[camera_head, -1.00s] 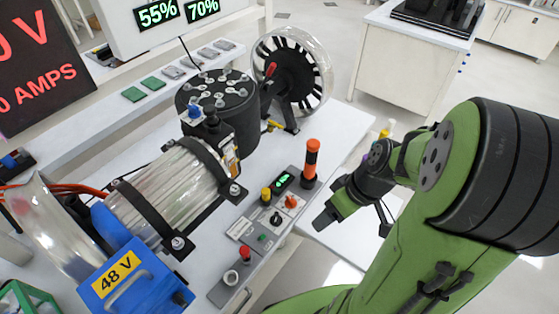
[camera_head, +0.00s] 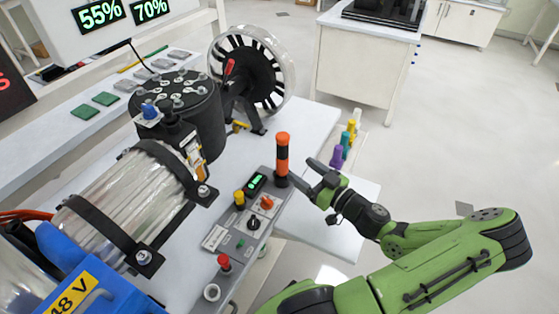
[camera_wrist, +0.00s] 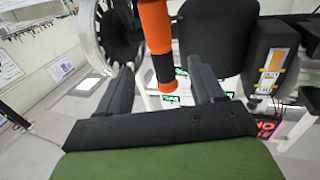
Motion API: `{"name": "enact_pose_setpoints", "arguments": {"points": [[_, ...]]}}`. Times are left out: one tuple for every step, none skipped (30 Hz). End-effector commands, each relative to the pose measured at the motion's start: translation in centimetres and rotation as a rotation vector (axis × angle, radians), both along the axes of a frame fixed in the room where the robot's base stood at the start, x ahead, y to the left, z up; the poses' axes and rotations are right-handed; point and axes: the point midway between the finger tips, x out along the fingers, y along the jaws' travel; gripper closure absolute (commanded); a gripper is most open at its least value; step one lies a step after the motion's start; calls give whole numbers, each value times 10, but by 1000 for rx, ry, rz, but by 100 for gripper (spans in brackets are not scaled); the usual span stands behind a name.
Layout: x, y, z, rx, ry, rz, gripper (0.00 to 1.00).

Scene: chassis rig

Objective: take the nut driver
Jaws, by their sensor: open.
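An orange and black upright handle (camera_head: 282,155), which I take to be the nut driver, stands at the far end of the grey control panel. My gripper (camera_head: 302,174) is open just to the right of it, with its fingers pointing toward the handle. In the wrist view the handle (camera_wrist: 157,45) shows beyond the gap between the two dark fingers (camera_wrist: 158,75). I cannot tell whether it is between the fingertips; nothing is gripped.
The grey panel (camera_head: 215,238) carries several knobs and a red button (camera_head: 223,262). A black round housing (camera_head: 180,115) and a spoked wheel (camera_head: 250,70) stand behind. Purple (camera_head: 336,156), teal (camera_head: 345,143) and yellow (camera_head: 351,129) handles stand at the right.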

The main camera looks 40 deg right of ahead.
Motion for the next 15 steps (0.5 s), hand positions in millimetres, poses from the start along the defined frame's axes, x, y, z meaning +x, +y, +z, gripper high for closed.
{"name": "enact_pose_setpoints", "arguments": {"points": [[12,2,0,0,-2,6,33],[18,2,0,-1,-1,5,33],[24,2,0,-1,0,5,33],[28,2,-1,0,1,3,33],[31,2,-1,1,1,3,33],[35,2,0,1,0,3,33],[38,2,1,1,0,3,33],[43,2,2,0,0,4,33],[50,3,3,-1,0,5,33],[56,3,5,-1,0,5,33],[62,4,6,-1,-1,5,33],[69,4,7,0,0,5,33],[75,4,6,0,2,5,33],[79,4,6,0,1,4,33],[83,4,6,0,1,4,33]]}}
